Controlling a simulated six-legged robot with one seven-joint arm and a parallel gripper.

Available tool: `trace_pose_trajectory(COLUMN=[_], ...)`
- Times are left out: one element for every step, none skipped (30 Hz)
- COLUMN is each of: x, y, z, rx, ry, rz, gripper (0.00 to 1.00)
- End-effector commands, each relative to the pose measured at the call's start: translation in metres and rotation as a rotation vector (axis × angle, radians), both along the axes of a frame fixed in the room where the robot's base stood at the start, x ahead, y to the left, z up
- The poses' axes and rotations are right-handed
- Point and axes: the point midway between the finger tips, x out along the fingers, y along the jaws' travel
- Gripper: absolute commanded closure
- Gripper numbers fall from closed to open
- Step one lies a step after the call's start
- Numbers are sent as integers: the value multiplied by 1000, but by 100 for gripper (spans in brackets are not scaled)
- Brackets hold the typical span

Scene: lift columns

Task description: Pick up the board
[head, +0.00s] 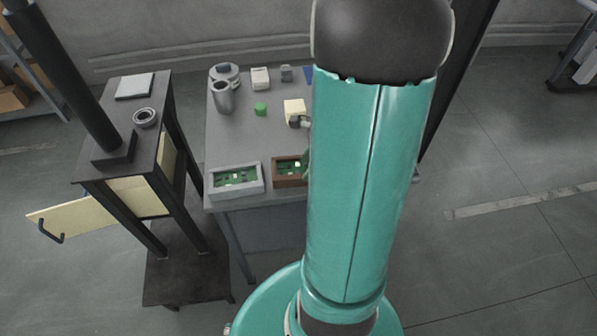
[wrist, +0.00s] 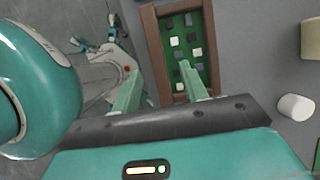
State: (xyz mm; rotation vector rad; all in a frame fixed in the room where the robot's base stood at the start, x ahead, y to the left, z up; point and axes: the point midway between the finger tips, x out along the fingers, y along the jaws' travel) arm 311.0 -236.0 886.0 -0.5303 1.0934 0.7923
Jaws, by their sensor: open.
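In the wrist view a green board (wrist: 186,48) with dark and pale square parts lies in a brown tray (wrist: 151,32). My gripper (wrist: 157,82) is open and empty. Its right fingertip shows over the board and its left fingertip lies left of the tray's left rim; I cannot tell the height gap. In the head view the brown tray (head: 284,183) shows at the table's front edge, its right part hidden by my arm. A second green board (head: 236,178) lies in a light grey tray (head: 238,192) to its left.
A white cylinder (wrist: 295,107) lies right of the tray.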

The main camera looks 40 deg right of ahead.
Motion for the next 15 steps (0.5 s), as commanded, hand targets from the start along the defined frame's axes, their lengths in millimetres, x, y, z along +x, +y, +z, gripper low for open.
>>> trace_pose_trajectory(x=[0, 1, 1, 2, 3, 5, 6, 6, 7, 8, 8, 8, 8, 8, 8], y=[3, 5, 7, 9, 11, 12, 13, 14, 15, 15, 15, 15, 15, 15, 15], z=[-7, -12, -18, -23, -27, -32, -35, -38, -40, -41, -42, -42, -42, -42, -42], rx=[4, 3, 5, 4, 4, 3, 3, 3, 3, 2, 1, 1, 0, 0, 0], ry=[3, 3, 3, 4, 3, 2, 2, 2, 2, 1, 1, 1, 0, 0, 0], rz=[1, 1, 0, 0, 1, 2, 2, 2, 1, 1, 0, 0, 1, 1, 1], gripper=[56, 56, 56, 56, 56, 56, 56, 56, 56, 56, 56, 56, 56, 56, 56])
